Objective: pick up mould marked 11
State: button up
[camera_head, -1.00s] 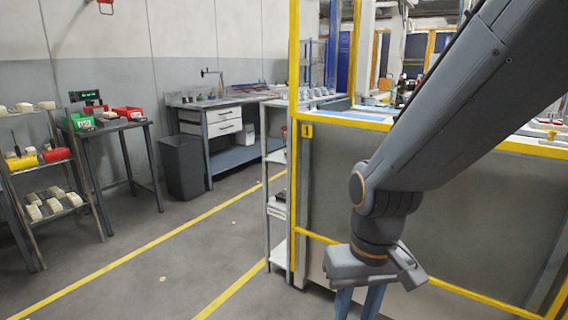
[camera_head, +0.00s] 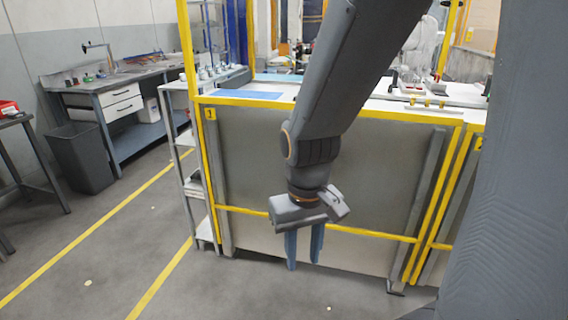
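My gripper (camera_head: 304,264) hangs from my arm in front of the yellow-framed cell, fingers pointing down. Its two blue fingers are apart with nothing visible between them. No mould marked 11 can be made out in this view. Several small pale items (camera_head: 206,72) stand on top of the narrow shelf at the cell's left side, too small to read any marking.
The yellow-framed cell (camera_head: 320,170) marked 1 fills the middle. A narrow shelf (camera_head: 188,150) stands at its left. A workbench (camera_head: 118,112) with drawers and a grey bin (camera_head: 80,158) stand farther left. Floor (camera_head: 100,262) with yellow lines is free at left.

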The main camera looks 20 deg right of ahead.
aim_at(408, 80)
jog(key=z, duration=1.55)
jog(key=i, duration=1.1)
jog(key=z, duration=0.15)
